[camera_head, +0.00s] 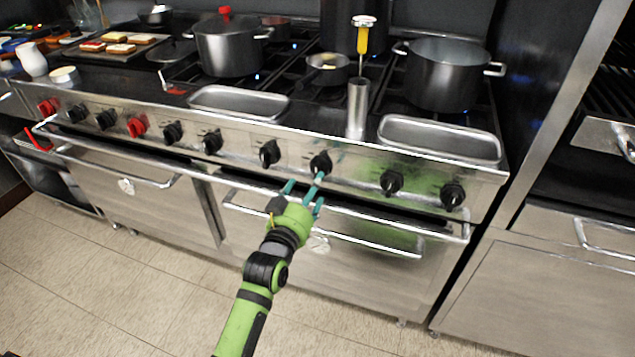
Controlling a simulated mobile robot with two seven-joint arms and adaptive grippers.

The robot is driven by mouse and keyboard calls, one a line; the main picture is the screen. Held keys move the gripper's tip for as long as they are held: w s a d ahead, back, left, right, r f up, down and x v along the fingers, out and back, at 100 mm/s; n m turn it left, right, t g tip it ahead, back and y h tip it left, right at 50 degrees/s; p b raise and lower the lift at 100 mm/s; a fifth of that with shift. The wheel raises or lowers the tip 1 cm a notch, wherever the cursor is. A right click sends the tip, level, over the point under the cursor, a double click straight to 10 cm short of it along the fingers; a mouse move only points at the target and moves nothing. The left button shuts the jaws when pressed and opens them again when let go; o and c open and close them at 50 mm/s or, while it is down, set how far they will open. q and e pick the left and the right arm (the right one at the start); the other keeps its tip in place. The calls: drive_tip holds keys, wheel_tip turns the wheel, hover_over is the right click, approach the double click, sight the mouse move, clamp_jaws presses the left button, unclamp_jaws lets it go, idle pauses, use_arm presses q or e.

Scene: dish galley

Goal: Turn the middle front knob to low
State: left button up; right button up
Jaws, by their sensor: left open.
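A row of knobs runs along the steel front panel (240,150) of the range. Several are black and two at the left are red. The black knob (320,164) right of the panel's middle is closest to my left gripper (305,182). My left gripper is green with teal fingers, spread open and empty, just below and in front of that knob. My right gripper is out of view.
Oven door handles (365,240) stick out below the panel, near my left forearm. Large pots (228,45) and (444,75), a small pan (328,72), steel trays (440,138) and a metal cylinder (357,108) stand on the range top. The floor in front is clear.

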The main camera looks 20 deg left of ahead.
sight(316, 174)
use_arm(q)
drive_tip(key=w, duration=0.5)
drive_tip(key=shift+a, duration=0.1)
drive_tip(key=shift+w, duration=0.45)
drive_tip(key=shift+c, duration=1.2)
drive_tip(key=c, duration=0.9)
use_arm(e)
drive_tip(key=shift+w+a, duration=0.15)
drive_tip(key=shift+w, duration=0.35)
